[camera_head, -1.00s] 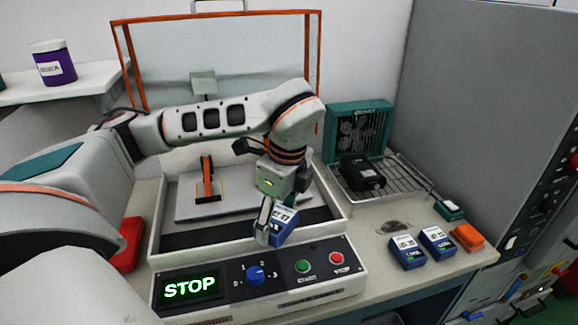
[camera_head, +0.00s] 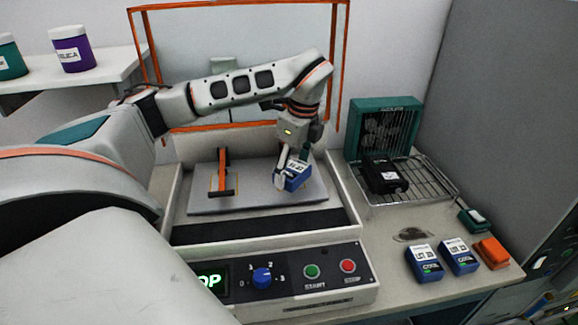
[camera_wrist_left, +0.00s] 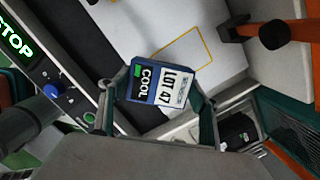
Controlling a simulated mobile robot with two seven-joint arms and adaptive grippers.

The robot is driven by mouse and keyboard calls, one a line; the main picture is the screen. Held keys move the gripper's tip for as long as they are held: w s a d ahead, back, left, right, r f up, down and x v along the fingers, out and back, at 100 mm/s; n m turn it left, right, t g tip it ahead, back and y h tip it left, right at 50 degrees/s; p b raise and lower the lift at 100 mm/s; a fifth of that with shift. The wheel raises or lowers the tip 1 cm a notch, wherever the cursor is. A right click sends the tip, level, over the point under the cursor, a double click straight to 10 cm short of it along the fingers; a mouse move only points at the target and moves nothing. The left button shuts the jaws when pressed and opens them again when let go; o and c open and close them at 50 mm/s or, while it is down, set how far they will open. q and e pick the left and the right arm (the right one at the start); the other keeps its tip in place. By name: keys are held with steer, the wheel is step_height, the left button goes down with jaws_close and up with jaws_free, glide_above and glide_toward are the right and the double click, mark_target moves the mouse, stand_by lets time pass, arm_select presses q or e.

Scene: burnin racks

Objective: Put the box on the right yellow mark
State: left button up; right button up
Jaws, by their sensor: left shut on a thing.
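My left gripper (camera_head: 290,178) is shut on a blue box (camera_head: 294,175) with a white label, over the right part of the light grey plate (camera_head: 250,200) in the tray. In the left wrist view the box (camera_wrist_left: 160,84) reads "LOT 47" and "COOL", and sits between the fingers (camera_wrist_left: 160,100), slightly tilted in the picture. A yellow outlined mark (camera_wrist_left: 208,46) shows on the plate just beyond the box, on the side toward the orange clamp; the box hides part of it. Whether the box touches the plate is unclear. My right gripper is not in view.
An orange-and-black clamp (camera_head: 223,172) stands on the plate's left part. The tray's front wall and control panel (camera_head: 300,275) lie nearer. At right are a wire rack (camera_head: 425,180) with a black device (camera_head: 385,175), a green fan unit (camera_head: 383,128) and two blue boxes (camera_head: 424,262).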

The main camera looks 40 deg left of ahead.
mark_target(289, 165)
arm_select(q)
steer(key=w+a, duration=0.3)
steer(key=shift+a, duration=0.25)
steer(key=f, duration=0.2)
steer(key=shift+w+a+f, duration=0.15)
steer(key=shift+a+f, duration=0.2)
steer(key=shift+f, duration=0.4)
